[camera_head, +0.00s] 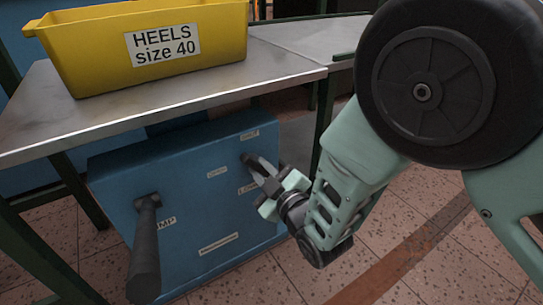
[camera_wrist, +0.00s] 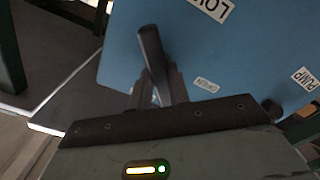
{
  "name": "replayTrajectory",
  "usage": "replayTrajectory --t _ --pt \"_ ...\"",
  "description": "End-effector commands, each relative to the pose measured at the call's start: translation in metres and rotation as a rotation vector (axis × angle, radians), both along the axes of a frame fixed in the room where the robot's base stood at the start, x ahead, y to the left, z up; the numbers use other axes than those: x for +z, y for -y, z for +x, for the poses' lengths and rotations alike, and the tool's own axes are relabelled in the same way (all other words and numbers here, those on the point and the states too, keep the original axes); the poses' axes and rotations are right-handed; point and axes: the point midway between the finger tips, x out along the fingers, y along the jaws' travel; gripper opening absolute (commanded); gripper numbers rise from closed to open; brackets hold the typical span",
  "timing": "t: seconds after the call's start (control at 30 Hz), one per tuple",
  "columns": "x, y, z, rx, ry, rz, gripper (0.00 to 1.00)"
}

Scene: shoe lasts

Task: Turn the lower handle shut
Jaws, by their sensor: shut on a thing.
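A blue box (camera_head: 185,195) stands under the metal bench. A dark lever handle (camera_head: 247,158) sits on the right part of its front, near small white labels. My gripper (camera_head: 263,176) reaches it from the right, and its fingers are shut on it. In the wrist view the dark handle (camera_wrist: 150,45) rises between the fingers (camera_wrist: 157,88), slightly tilted. A label starting "LO" (camera_wrist: 212,6) is above it there, and a smaller label that seems to read OPEN (camera_wrist: 207,84) is to its right. The handle's pivot is partly hidden.
A second, larger dark handle (camera_head: 146,250) sticks out at the box's left, by a partly hidden PUMP label (camera_head: 166,223). The metal bench top (camera_head: 200,98) overhangs the box and carries a yellow HEELS bin (camera_head: 90,55). The tiled floor (camera_head: 420,255) at right is open.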

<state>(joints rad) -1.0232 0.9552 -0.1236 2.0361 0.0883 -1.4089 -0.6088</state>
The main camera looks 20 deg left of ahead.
Motion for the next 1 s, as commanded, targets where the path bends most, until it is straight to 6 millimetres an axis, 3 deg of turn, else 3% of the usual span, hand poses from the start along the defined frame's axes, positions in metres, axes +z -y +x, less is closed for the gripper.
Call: replayTrajectory --t 0.6,1.0 --pt "0.0008 0.0009 0.0003 -0.001 -0.407 0.347 0.00" --pt "-0.0007 0.0003 -0.0007 -0.001 -0.529 0.449 0.00"
